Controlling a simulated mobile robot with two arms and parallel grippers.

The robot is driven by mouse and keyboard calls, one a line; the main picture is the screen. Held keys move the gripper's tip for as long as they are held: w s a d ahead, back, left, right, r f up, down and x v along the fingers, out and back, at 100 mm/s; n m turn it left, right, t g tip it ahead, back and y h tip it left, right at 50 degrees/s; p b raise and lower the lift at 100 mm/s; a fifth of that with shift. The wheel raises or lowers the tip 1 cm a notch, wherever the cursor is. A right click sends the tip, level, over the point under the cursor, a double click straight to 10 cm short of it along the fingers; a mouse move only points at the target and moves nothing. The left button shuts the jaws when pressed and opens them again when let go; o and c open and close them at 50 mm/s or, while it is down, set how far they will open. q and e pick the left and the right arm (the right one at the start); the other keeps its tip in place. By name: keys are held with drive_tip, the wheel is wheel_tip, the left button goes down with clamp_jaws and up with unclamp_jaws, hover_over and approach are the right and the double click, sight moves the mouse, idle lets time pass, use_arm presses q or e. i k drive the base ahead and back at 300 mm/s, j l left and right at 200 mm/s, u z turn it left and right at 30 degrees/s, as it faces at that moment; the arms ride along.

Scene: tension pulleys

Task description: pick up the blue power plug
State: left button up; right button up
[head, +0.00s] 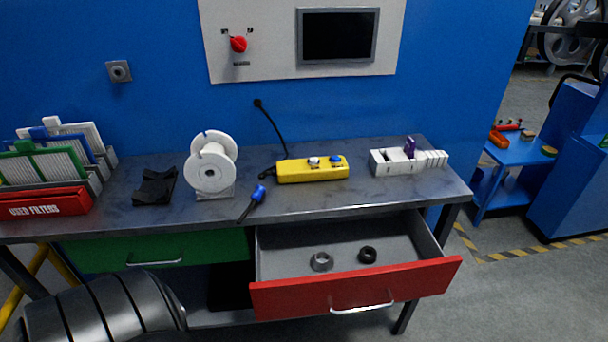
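The blue power plug (258,193) lies near the front edge of the workbench, with a short dark cable trailing down to the left toward the bench edge. It is to the right of the white spool and in front of the yellow power strip (313,170). Two sockets on the strip's top hold a white item and a blue item. Neither of my grippers shows in the head view.
An open red-fronted drawer (355,288) juts out below, holding two rings. A black rounded object fills the lower left.

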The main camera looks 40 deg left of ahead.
sight(260, 190)
drive_tip(key=i+l+u, duration=0.1)
drive_tip(key=u, duration=0.35)
drive_tip(key=l+u, duration=0.15)
drive_tip(key=u, duration=0.25)
drive_tip(key=l+u, duration=0.15)
drive_tip(key=u, duration=0.3)
drive_tip(key=l+u, duration=0.2)
drive_tip(key=u, duration=0.2)
drive_tip(key=i, duration=0.05)
